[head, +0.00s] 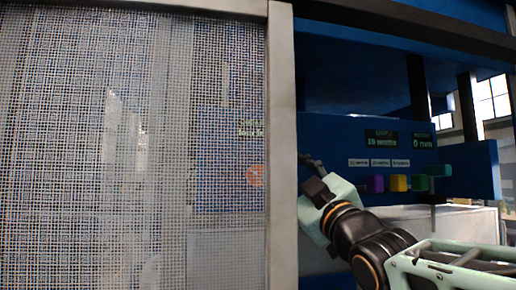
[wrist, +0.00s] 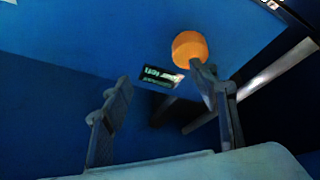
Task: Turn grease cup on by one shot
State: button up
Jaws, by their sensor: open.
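In the wrist view an orange round knob or cap (wrist: 190,48) stands out from a blue surface. It may be the grease cup; I cannot tell for sure. In the head view my gripper (head: 312,168) is beside the right edge of the mesh guard's frame, at the blue panel. A reddish-orange round shape (head: 255,175) shows dimly through the mesh.
A mesh guard (head: 100,120) with a grey frame post (head: 283,120) fills the left. The blue panel (head: 325,135) carries two lit displays, labels, and pink (head: 375,184), yellow (head: 398,183) and green (head: 419,183) blocks behind my arm. A small lit display (wrist: 161,76) shows between my fingers.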

jog(key=w+a+n+g+y+p, duration=0.1)
jog(key=w+a+n+g+p, duration=0.1)
jog(key=p, duration=0.3)
jog(key=w+a+n+g+y+p, duration=0.1)
jog(key=w+a+n+g+p, duration=0.1)
jog(key=w+a+n+p, duration=0.1)
jog(key=shift+w+a+y+p, duration=0.4)
jog(key=shift+a+p, duration=0.35)
jog(key=shift+p, duration=0.3)
jog(key=shift+f, duration=0.1)
jog(key=c, duration=1.2)
